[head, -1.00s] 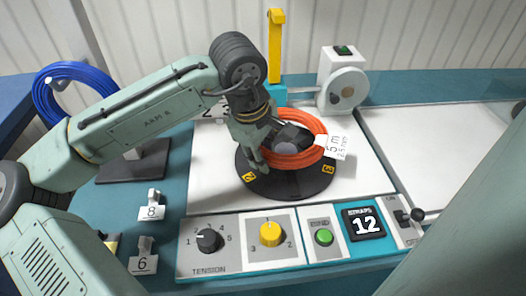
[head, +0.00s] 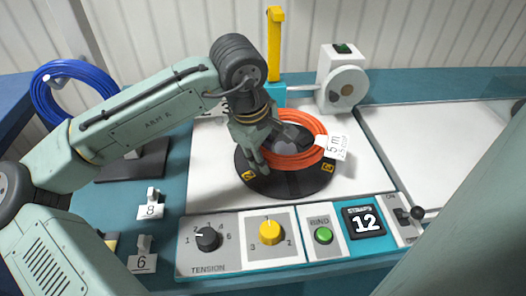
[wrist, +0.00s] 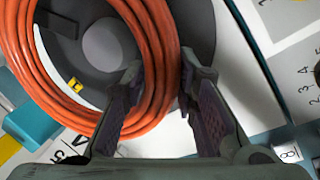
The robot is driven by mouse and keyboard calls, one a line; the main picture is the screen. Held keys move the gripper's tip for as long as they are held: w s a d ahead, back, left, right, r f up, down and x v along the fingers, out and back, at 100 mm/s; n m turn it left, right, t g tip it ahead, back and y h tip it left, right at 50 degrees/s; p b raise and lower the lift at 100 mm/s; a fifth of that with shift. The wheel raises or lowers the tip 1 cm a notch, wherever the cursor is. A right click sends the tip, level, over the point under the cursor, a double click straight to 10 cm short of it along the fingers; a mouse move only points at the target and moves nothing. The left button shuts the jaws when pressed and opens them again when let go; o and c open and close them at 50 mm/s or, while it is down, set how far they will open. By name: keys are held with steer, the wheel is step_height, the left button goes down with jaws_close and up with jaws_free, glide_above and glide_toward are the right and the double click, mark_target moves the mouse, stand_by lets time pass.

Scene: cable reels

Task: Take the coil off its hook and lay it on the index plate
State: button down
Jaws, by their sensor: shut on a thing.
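The orange coil (head: 322,138) lies flat or nearly so around the grey hub of the dark round index plate (head: 290,185). A white tag marked 5 m (head: 337,147) hangs on its right side. My gripper (head: 258,160) is at the coil's left side. In the wrist view the coil (wrist: 150,50) passes between the two fingers of my gripper (wrist: 155,100), which are shut on it. The plate also shows in the wrist view (wrist: 200,25). Whether the coil touches the plate under my gripper is hidden.
A blue coil (head: 45,100) hangs at the left. A yellow post (head: 275,45) and a white strapping head (head: 342,85) stand behind the plate. The front panel has a tension knob (head: 208,239), yellow knob (head: 270,233), green button (head: 323,235) and counter (head: 363,221) reading 12.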

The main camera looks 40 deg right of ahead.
mark_target(264, 175)
steer(key=shift+f, duration=0.1)
stand_by(0.4)
steer(key=shift+f, duration=0.35)
steer(key=shift+f, duration=0.2)
steer(key=shift+f+b, duration=0.3)
steer(key=shift+b, duration=0.05)
steer(key=shift+f, duration=0.45)
stand_by(0.9)
steer(key=shift+s+a+f, duration=0.1)
steer(key=shift+s+f, duration=0.15)
steer(key=shift+f, duration=0.15)
stand_by(0.6)
